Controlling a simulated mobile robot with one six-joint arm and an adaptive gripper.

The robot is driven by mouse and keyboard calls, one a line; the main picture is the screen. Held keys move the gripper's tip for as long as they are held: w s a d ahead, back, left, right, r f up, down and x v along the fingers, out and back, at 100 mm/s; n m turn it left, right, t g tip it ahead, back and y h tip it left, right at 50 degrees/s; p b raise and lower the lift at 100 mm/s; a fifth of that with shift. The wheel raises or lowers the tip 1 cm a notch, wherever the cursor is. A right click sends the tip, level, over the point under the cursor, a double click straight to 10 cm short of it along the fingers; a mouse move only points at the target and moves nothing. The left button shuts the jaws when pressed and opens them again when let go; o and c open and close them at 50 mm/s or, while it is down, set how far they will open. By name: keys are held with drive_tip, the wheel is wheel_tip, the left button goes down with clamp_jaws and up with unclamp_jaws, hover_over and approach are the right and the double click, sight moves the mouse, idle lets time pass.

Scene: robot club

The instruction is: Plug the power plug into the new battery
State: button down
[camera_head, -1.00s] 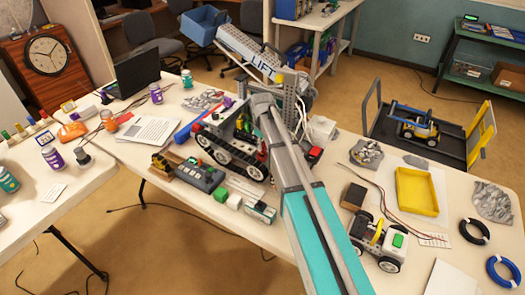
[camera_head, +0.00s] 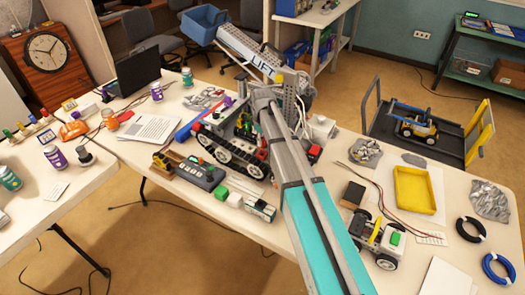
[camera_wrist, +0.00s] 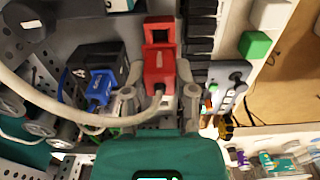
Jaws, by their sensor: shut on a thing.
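In the wrist view a red power plug (camera_wrist: 159,67) sits between the two grey fingers of my gripper (camera_wrist: 158,98), which are shut on it. A pale cable (camera_wrist: 62,116) runs from the plug's near end and loops left. Left of the plug is a black box (camera_wrist: 92,57), possibly the battery, with a blue connector (camera_wrist: 98,87) at its near side. I cannot tell whether the red plug touches a socket. In the head view my arm reaches over the tracked robot (camera_head: 230,149); the plug and fingertips are hidden.
A green block (camera_head: 221,193) and a grey control box (camera_head: 200,174) stand in front of the tracked robot. A small wheeled vehicle (camera_head: 379,242) and a yellow tray (camera_head: 415,189) are to the right. The LIFT beam (camera_head: 249,53) rises behind.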

drive_tip(key=c, duration=1.1)
unclamp_jaws()
clamp_jaws()
drive_tip(key=s+d+r+p, duration=0.2)
drive_tip(key=d+r+p, duration=0.5)
drive_tip(key=d, duration=0.3)
drive_tip(key=shift+d, duration=0.3)
drive_tip(key=shift+s+r, duration=0.1)
